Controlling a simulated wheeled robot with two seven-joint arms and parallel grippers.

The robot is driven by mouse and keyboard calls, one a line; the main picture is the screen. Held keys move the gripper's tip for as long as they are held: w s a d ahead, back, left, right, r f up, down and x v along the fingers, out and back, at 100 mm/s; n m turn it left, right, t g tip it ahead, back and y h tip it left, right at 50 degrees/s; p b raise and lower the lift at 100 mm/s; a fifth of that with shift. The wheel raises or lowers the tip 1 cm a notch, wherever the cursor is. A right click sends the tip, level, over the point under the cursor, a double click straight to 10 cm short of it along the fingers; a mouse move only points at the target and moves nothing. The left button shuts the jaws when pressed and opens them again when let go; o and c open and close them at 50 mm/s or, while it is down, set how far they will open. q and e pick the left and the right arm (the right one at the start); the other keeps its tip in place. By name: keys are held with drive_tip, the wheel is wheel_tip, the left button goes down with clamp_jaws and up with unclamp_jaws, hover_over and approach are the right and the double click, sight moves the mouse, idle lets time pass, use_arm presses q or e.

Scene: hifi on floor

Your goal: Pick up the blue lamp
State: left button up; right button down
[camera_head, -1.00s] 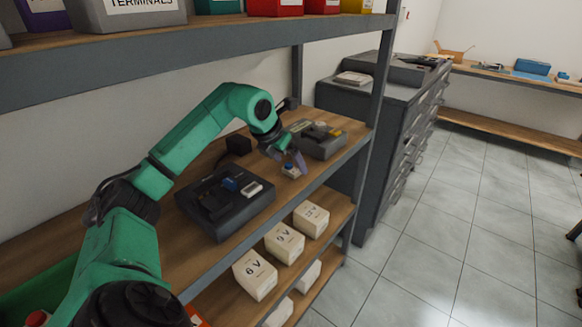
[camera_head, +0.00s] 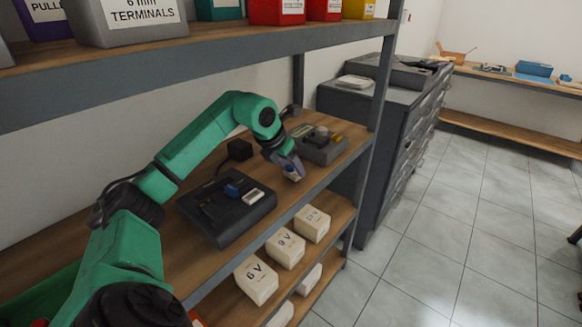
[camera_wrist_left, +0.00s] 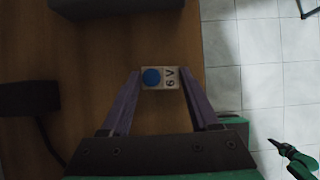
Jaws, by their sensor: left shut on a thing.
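The blue lamp is a small pale block with a round blue top and "6 V" on its label, seen in the left wrist view (camera_wrist_left: 152,78). My left gripper (camera_wrist_left: 158,82) is shut on the block, one purple finger on each side. In the head view the left gripper (camera_head: 291,170) is over the middle shelf, and the lamp (camera_head: 292,175) shows between its fingertips, partly hidden. Whether the block touches the shelf is hard to tell.
A dark device (camera_head: 226,205) with a blue part sits left of the gripper. A grey device (camera_head: 320,147) stands just behind. White boxes labelled 6 V (camera_head: 256,281), 9 V (camera_head: 285,246) and another (camera_head: 311,223) are on the lower shelf. An upper shelf (camera_head: 200,50) hangs above.

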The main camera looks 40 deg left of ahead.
sight(290, 173)
use_arm(q)
wheel_tip(290, 173, up, 3)
drive_tip(key=shift+r+p, duration=0.1)
drive_tip(key=shift+p, duration=1.1)
drive_tip(key=d+p, duration=0.5)
drive_tip(key=d, duration=1.3)
drive_tip(key=shift+w+f, duration=0.2)
drive_tip(key=shift+f, duration=0.25)
